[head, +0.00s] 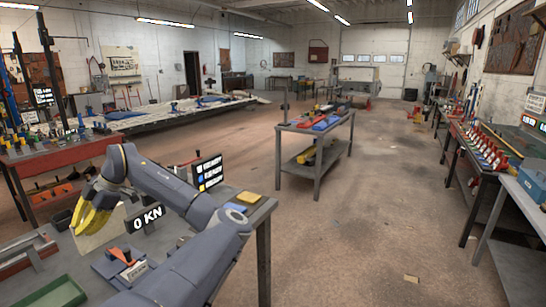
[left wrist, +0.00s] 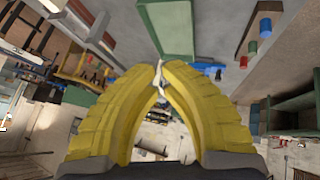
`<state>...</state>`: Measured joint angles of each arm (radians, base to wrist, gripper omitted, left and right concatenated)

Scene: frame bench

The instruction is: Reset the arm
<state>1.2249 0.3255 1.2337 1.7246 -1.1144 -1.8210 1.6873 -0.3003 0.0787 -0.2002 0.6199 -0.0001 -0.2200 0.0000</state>
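My left gripper (head: 84,228) has yellow fingers and hangs at the left of the head view, above the near bench (head: 262,212). In the left wrist view, its two yellow fingers (left wrist: 160,72) bow outward and come together at the tips. A small pale patch shows between the tips, too small to identify; I see no clear object held. My grey left arm spans the lower left of the head view and hides part of the bench. My right gripper is in neither view.
A "0 KN" display (head: 145,220) stands close beside the left gripper. A green tray (head: 52,293) lies at the lower left. A black sign (head: 208,172) and yellow block (head: 248,197) are on the bench behind the arm. Open floor (head: 370,225) lies to the right.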

